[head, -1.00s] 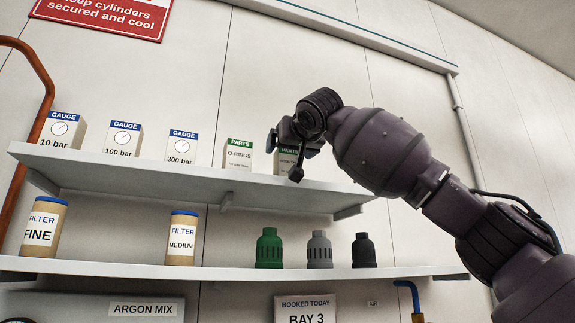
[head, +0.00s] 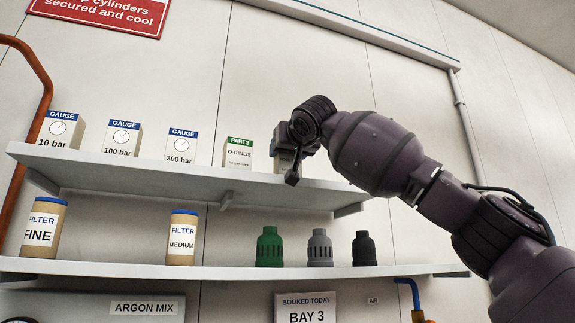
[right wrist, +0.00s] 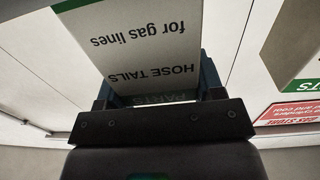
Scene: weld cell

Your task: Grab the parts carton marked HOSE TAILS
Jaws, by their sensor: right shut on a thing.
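The HOSE TAILS parts carton (right wrist: 130,45) is white with a green band, and its lettering is upside down in the right wrist view. My right gripper (right wrist: 156,84) is shut on it, with a blue finger on each side. In the head view my right gripper (head: 287,150) is at the right part of the upper shelf and covers most of the carton (head: 284,164). I cannot tell whether the carton's base still touches the shelf. My left gripper is in neither view.
The O-RINGS carton (head: 239,153) stands just left of the held carton. Several gauge boxes (head: 123,138) stand further left on the upper shelf (head: 150,167). The lower shelf (head: 230,271) holds filter tubes (head: 183,236) and green, grey and black caps (head: 269,247).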

